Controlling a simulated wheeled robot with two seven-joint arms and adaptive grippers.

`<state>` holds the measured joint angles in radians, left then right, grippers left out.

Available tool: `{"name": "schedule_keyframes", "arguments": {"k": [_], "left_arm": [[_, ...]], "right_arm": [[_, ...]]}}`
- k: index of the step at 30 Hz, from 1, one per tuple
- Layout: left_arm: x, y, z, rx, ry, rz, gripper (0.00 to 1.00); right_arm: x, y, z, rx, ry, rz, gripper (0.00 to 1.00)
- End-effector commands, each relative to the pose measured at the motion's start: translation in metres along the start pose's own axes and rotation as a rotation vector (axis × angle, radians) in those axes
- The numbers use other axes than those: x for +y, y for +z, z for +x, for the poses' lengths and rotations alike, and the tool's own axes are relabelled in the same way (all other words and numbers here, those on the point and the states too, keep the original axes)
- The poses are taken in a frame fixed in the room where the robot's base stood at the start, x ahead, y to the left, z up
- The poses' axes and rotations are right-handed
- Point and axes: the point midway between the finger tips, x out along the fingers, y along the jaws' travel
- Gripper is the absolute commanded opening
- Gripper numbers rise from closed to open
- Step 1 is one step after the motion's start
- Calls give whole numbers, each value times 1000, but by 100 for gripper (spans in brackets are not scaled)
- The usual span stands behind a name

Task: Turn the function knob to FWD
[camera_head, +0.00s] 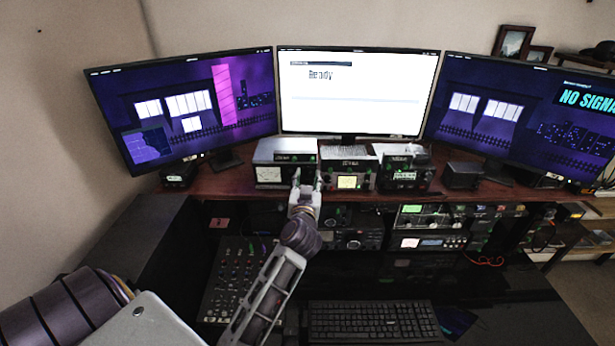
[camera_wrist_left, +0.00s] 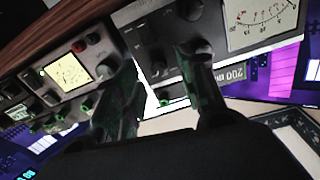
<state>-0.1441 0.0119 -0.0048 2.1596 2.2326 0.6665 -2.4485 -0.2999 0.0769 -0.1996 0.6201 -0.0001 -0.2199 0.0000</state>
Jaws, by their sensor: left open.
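A grey tuner box (camera_head: 269,173) with a white meter stands left of centre on the shelf in the head view. In the left wrist view its dark front panel (camera_wrist_left: 215,60) appears tilted, with the meter (camera_wrist_left: 258,20) at upper right. A larger black knob (camera_wrist_left: 190,9) is at the top, and a smaller dark knob (camera_wrist_left: 157,66) shows between my fingers. I cannot read which is the function knob or its setting. My left gripper (camera_head: 307,181) is open in front of the box's right side. In the wrist view its fingers (camera_wrist_left: 158,58) straddle the smaller knob; contact is unclear.
A second unit with a lit yellow meter (camera_head: 347,182) stands just right, and a third unit (camera_head: 404,175) beyond it. Three monitors (camera_head: 355,100) stand behind. Below the shelf are rack radios (camera_head: 430,242), a mixer panel (camera_head: 238,275) and a keyboard (camera_head: 372,321).

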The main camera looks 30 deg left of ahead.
Motion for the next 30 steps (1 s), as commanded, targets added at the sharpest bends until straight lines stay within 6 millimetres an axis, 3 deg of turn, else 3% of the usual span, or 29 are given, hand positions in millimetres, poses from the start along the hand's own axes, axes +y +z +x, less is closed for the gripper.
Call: {"name": "schedule_keyframes", "arguments": {"k": [9, 20, 27, 30], "left_arm": [[0, 0, 18, -1, 0, -1, 40], [0, 0, 19, 0, 0, 0, 39], [0, 0, 19, 0, 0, 0, 8], [0, 0, 19, 0, 0, 0, 0]], "right_arm": [[3, 0, -2, 0, 3, -2, 40], [4, 0, -2, -1, 4, -2, 40], [4, 0, -2, -1, 4, -2, 40], [4, 0, -2, -1, 4, -2, 40]]}}
